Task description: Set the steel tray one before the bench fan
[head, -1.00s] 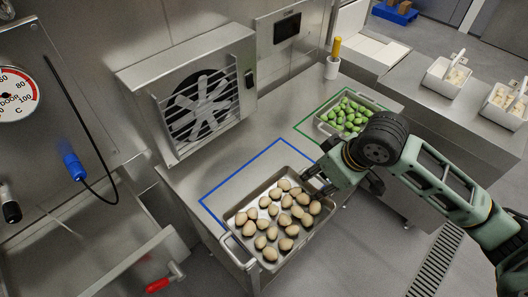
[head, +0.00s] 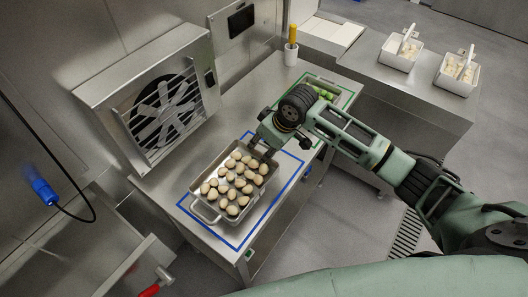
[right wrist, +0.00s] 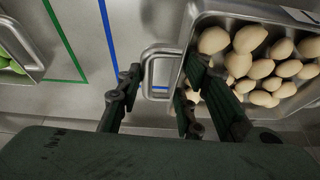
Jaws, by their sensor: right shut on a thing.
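The steel tray (head: 257,196), holding several beige filled pasta pieces, is over the blue-outlined area of the steel bench, in front of the bench fan (head: 162,108). It covers much of the outline's fan side; the front blue line shows clear of it. I cannot tell whether its base touches the bench. My right gripper (head: 262,152) is shut on the tray's right-end handle. In the right wrist view the handle (right wrist: 146,72) shows between the fingers (right wrist: 163,80), and the tray wall (right wrist: 184,65) is beside it. My left gripper is out of view.
A second tray with green pieces (head: 324,93) lies in the green outline (head: 346,98), partly hidden by my right arm. White tubs (head: 401,50) stand on the far counter.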

